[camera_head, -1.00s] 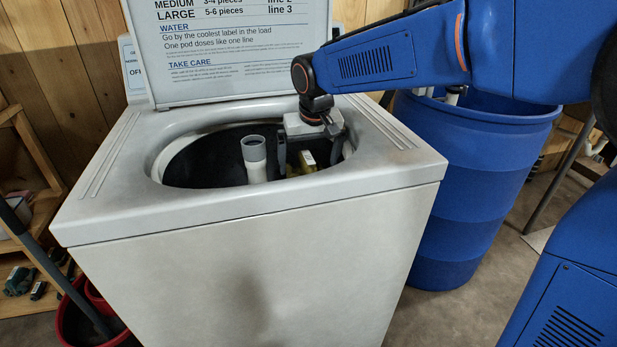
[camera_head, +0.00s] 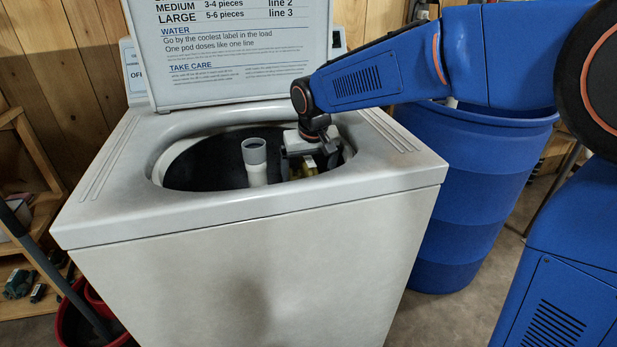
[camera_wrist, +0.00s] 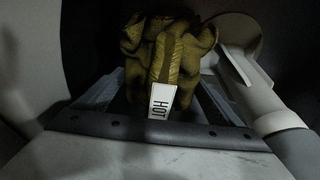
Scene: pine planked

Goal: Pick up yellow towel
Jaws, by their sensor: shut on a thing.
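The yellow towel (camera_wrist: 165,45) is a crumpled cloth with a white tag (camera_wrist: 161,100) reading "HOT" in the wrist view. In the head view only a small yellow part of it (camera_head: 309,169) shows inside the washer's tub; the rest is hidden by the rim and my gripper. My gripper (camera_head: 308,172) reaches down through the washer's opening, right of the central post. It is shut on the towel, which sits between its fingers in the wrist view (camera_wrist: 160,88).
The white washer (camera_head: 250,215) has its lid (camera_head: 235,50) raised behind the opening. A pale agitator post (camera_head: 255,162) stands in the tub close to my gripper; it also shows at the right of the wrist view (camera_wrist: 255,95). A blue barrel (camera_head: 470,190) stands right of the washer.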

